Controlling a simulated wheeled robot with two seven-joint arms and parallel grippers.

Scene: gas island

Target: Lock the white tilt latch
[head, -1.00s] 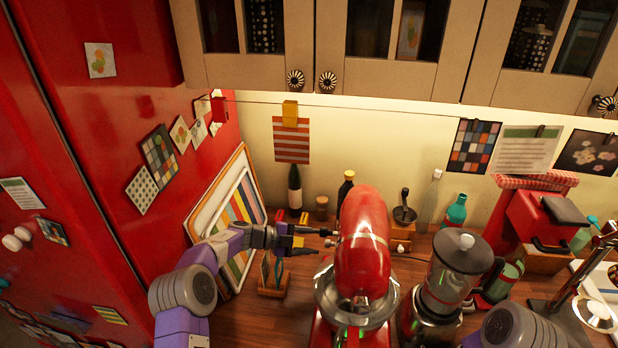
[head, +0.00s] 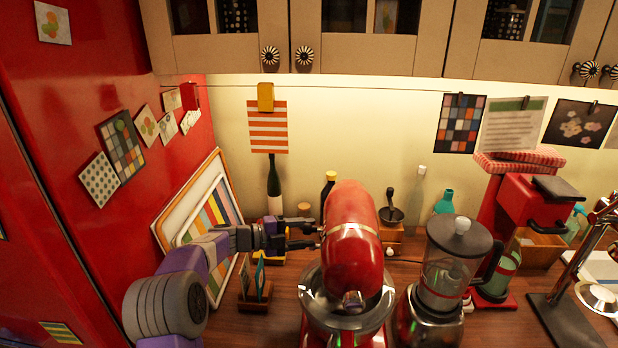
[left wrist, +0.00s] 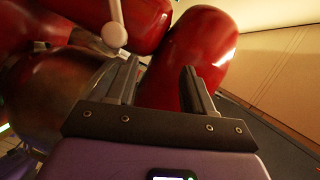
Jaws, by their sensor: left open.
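The red stand mixer (head: 352,240) stands on the wooden counter with its rounded head above a metal bowl (head: 345,300). The white tilt latch (left wrist: 116,32), a pale stem with a round knob, shows against the red body in the left wrist view. I cannot make out the latch in the head view. My left gripper (head: 314,232) is at the left side of the mixer head, fingers pointing right. In the left wrist view its fingers (left wrist: 160,68) are apart with nothing held between them, and the knob is beyond the left finger. My right gripper is out of view.
A blender (head: 453,265) stands close right of the mixer. A red coffee machine (head: 520,210) is farther right. Framed boards (head: 205,215) lean on the red wall at left, and a small card holder (head: 256,292) stands below my left arm. Bottles stand behind.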

